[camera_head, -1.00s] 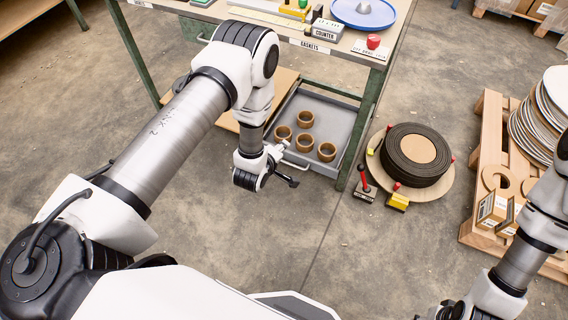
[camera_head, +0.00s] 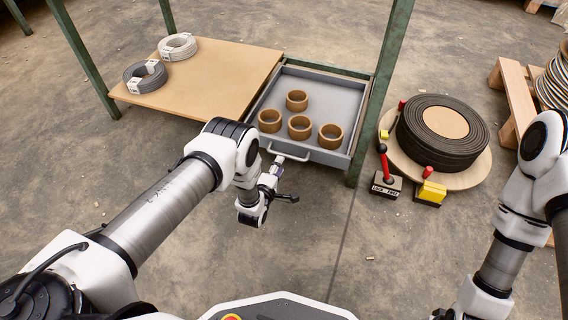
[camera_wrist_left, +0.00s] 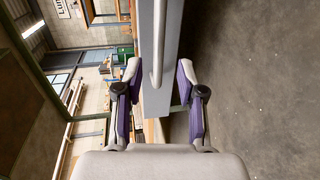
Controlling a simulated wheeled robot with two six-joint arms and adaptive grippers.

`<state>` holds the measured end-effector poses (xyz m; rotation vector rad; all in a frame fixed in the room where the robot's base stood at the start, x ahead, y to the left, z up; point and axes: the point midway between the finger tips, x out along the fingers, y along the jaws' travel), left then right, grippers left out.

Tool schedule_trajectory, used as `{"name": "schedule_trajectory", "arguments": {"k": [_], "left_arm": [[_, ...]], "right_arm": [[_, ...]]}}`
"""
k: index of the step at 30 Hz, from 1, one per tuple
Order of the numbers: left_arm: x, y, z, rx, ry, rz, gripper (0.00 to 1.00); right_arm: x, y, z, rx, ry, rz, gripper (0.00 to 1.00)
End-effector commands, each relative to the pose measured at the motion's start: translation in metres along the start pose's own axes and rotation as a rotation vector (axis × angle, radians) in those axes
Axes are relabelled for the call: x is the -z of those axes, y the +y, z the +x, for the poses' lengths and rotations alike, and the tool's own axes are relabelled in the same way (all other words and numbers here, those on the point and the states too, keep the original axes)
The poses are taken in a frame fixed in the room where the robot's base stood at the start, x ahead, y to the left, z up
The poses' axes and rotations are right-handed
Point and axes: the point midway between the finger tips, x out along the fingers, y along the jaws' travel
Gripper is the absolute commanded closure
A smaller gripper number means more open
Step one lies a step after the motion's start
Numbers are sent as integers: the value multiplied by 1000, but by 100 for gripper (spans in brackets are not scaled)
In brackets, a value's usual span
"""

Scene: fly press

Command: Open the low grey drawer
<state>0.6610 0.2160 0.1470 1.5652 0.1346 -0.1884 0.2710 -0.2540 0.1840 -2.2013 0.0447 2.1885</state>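The low grey drawer (camera_head: 345,102) shows in the head view below the bench frame, its inside visible with several brown rings (camera_head: 299,127) in it. Its pale bar handle (camera_head: 290,152) is on the front face. My left gripper (camera_head: 278,168) is just in front of the handle, partly hidden by its own wrist. In the left wrist view its two fingers (camera_wrist_left: 159,82) are apart, with the handle bar (camera_wrist_left: 157,45) and the grey drawer front (camera_wrist_left: 172,50) between them; contact cannot be told. My right arm is at the right edge, its gripper out of view.
A brown board (camera_head: 215,72) with two coils lies left of the drawer. Right of the drawer, a green leg (camera_head: 372,110) stands near a round board with a black coil (camera_head: 440,130), a red-handled lever (camera_head: 385,165) and a yellow block (camera_head: 431,192). Floor in front is clear.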

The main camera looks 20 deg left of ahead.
Motion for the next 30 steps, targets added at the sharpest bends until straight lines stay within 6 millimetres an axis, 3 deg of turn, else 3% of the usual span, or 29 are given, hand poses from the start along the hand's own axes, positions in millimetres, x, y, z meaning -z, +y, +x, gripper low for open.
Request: {"name": "schedule_trajectory", "arguments": {"k": [9,19,22,23,30], "left_arm": [[0,-3,58,-3,0,0,61],[0,2,67,0,0,1,61],[0,2,66,0,0,1,96],[0,2,66,0,0,1,100],[0,2,66,0,0,1,100]], "right_arm": [[3,1,42,-2,10,4,60],[5,1,43,-2,15,1,60],[5,1,43,-2,15,1,60],[5,1,43,-2,15,1,60],[5,1,42,-2,14,1,60]]}}
